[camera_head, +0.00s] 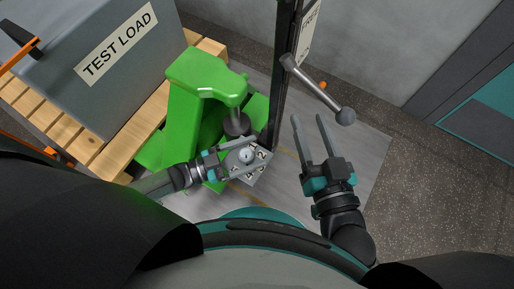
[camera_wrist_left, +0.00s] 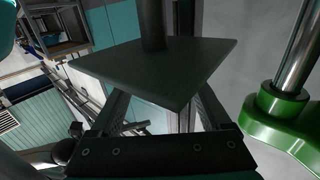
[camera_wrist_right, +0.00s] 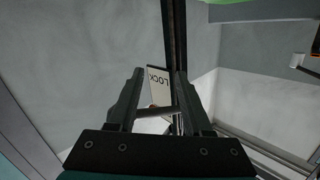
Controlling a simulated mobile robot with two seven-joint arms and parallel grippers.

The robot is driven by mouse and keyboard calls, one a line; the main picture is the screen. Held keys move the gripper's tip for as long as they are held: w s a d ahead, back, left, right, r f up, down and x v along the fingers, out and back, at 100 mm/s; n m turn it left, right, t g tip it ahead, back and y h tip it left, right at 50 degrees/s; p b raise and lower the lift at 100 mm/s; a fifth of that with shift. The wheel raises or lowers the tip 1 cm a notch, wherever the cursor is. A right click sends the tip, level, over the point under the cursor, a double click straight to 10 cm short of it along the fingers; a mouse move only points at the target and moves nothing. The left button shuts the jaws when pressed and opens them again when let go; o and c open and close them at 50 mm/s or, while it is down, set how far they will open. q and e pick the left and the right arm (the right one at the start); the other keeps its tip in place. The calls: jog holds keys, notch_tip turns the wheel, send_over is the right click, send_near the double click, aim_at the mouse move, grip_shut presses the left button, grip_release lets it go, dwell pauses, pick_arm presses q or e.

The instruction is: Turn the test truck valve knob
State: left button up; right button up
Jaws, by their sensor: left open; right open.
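The green test truck (camera_head: 200,95) stands at the centre of the head view. A small pale round knob (camera_head: 246,155) sits on a grey plate with numbers (camera_head: 262,172), which I take to be the valve knob. My left gripper (camera_head: 254,150) is open, its fingers on either side of the knob in the head view; I cannot tell if they touch it. In the left wrist view, a dark plate with a post (camera_wrist_left: 155,65) lies over the finger ends, and the knob's top is not seen. My right gripper (camera_head: 309,118) is open and empty to the right.
A dark upright post (camera_head: 283,80) stands behind the plate. A grey test load box (camera_head: 115,60) rests on a wooden pallet (camera_head: 115,150).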

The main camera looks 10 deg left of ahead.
pick_arm(q)
jog(key=shift+x, duration=1)
grip_shut()
